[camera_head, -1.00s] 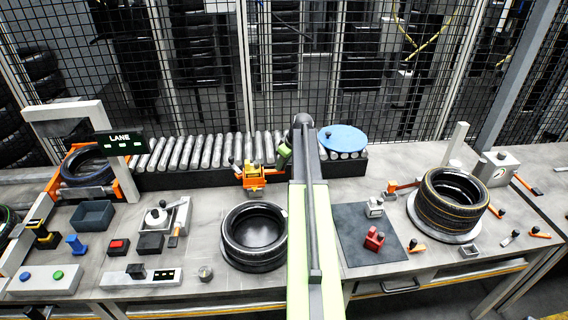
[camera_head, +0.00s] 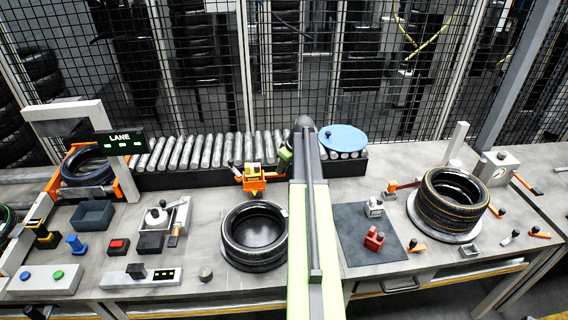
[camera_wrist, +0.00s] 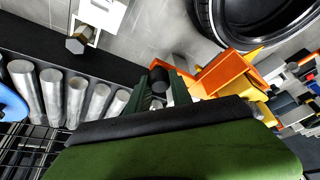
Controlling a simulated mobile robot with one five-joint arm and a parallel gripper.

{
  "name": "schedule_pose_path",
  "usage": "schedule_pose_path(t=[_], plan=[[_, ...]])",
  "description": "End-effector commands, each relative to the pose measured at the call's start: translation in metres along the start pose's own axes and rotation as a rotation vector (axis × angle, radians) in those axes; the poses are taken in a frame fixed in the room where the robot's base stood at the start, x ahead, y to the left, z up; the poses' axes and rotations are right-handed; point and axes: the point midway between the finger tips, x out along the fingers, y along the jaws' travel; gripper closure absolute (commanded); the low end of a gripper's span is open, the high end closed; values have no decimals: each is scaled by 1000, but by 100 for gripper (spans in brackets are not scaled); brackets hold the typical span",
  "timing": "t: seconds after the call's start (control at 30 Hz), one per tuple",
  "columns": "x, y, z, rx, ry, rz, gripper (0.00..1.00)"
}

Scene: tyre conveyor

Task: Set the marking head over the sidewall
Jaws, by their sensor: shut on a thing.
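The marking head (camera_head: 252,184) is an orange and yellow unit with a dark knob, behind the single black tyre (camera_head: 254,262) in the head view. In the wrist view its orange arm (camera_wrist: 222,74) and yellow part (camera_wrist: 250,92) lie to the right of my gripper (camera_wrist: 160,92). My gripper is shut on the black knob at the arm's end. The tyre lies flat on the bench, its sidewall (camera_wrist: 212,22) partly showing at the wrist view's top. The head appears beside the far rim; its height above the bench is unclear.
A roller conveyor (camera_head: 205,151) with a blue disc (camera_head: 342,138) runs behind. Stacked tyres (camera_head: 452,205) stand on a turntable at right. A dark mat (camera_head: 352,243) carries red and white blocks. Small boxes, a grey tray (camera_head: 92,215) and buttons crowd the left bench.

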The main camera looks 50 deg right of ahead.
Motion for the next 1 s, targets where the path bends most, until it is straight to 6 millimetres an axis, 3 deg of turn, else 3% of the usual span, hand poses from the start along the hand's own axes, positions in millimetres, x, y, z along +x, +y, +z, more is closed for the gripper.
schedule_pose_path(t=[0.13, 0.43, 0.47, 0.6, 1.0], plan=[[-8, -22, 20, 1, -2, -2, 100], [-8, -22, 21, 1, -2, -2, 100], [-8, -22, 21, 0, -2, -1, 70], [-8, -22, 21, 0, -2, -1, 52], [-14, -22, 20, 1, -1, -1, 52]])
